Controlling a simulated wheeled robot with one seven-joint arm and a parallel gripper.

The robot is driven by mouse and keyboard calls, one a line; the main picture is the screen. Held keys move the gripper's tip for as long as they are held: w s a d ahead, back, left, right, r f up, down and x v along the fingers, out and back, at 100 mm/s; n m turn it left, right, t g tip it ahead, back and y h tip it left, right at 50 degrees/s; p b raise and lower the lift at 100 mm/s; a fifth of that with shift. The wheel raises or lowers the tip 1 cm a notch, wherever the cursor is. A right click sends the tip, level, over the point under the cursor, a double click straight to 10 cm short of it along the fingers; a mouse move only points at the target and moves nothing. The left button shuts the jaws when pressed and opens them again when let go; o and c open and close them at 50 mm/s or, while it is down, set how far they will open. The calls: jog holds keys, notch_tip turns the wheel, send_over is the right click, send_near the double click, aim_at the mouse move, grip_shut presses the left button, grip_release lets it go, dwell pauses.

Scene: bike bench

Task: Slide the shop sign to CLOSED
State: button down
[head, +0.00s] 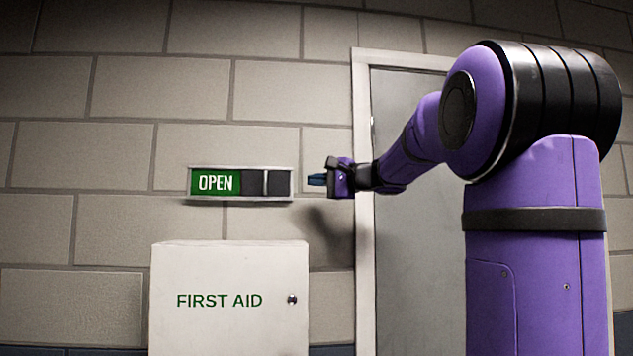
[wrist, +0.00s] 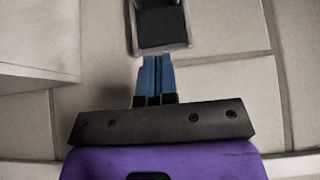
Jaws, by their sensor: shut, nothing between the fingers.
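The shop sign (head: 214,183) is a wall-mounted frame with a green panel reading OPEN at its left and a dark slider (head: 265,183) with a pale vertical bar covering its right part. In the wrist view, the right end of the sign frame (wrist: 163,49) shows at the top, with a dark panel inside. My gripper (head: 316,180) is shut and empty, just right of the sign's right end and apart from it in the head view. Its blue fingertips (wrist: 157,76) are together and point toward the sign in the wrist view.
A white first aid box (head: 220,275) sticks out below the sign; its edge also shows at the left of the wrist view (wrist: 40,45). A pale-framed grey door (head: 410,240) is behind my arm at the right. The block wall around the sign is bare.

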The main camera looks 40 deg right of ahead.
aim_at(278, 181)
jog(key=x, duration=0.6)
jog(key=shift+w+a, duration=0.1)
jog(key=shift+w, duration=0.15)
jog(key=shift+w+a, duration=0.25)
jog(key=shift+a, duration=0.3)
jog(key=shift+w+a, duration=0.2)
jog(key=shift+a, duration=0.35)
jog(key=shift+w+a, duration=0.3)
jog(key=shift+a, duration=0.45)
jog(key=w+a, duration=0.2)
jog(key=a, duration=0.1)
jog(key=w+a, duration=0.3)
jog(key=a, duration=0.1)
jog(key=w+a, duration=0.3)
jog(key=a, duration=0.1)
jog(key=shift+a, duration=0.25)
